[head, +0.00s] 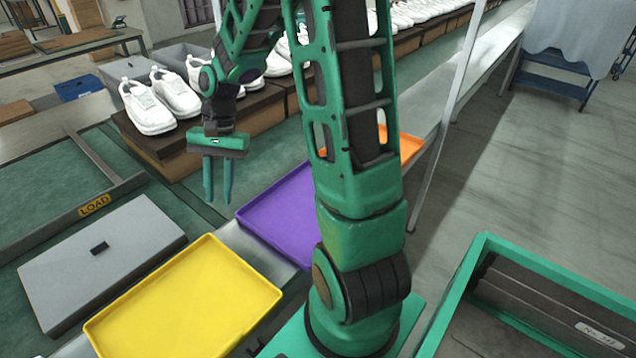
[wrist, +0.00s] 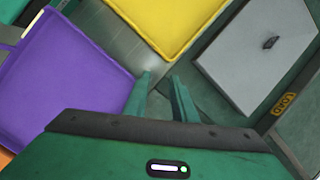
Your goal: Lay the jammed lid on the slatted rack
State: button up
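The grey lid (head: 125,255), a flat slab with a small black knob, lies at the left beside the LOAD label; its fit below is hidden. It also shows at the upper right of the wrist view (wrist: 235,55). My gripper (head: 217,195) points down with its two green fingers apart and nothing between them. It is above the green work surface, behind and to the right of the lid, clear of it. In the wrist view the fingertips (wrist: 160,77) are apart. I cannot identify a slatted rack for certain; a green-rimmed holder (head: 463,292) with dark slat-like boards stands at the lower right.
A yellow tray (head: 185,305) lies right of the lid, and a purple tray (head: 280,215) lies behind it. An orange tray (head: 400,143) is partly hidden by my arm. White shoes (head: 150,105) stand on brown boxes at the back.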

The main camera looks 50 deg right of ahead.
jog(key=s+d+r+n+h, duration=0.1)
jog(key=s+d+r, duration=0.2)
jog(key=s, duration=0.4)
jog(key=s+d+r+n+h, duration=0.1)
jog(key=s+d+r, duration=0.2)
jog(key=s, duration=0.5)
jog(key=s+d+r+n+h, duration=0.1)
jog(key=s+d+r+n, duration=0.1)
jog(key=s, duration=0.6)
jog(key=shift+d+r+t, duration=0.4)
jog(key=shift+d+r, duration=0.05)
jog(key=shift+d, duration=0.25)
jog(key=shift+o, duration=0.5)
jog(key=shift+s+d, duration=0.1)
jog(key=shift+s, duration=0.3)
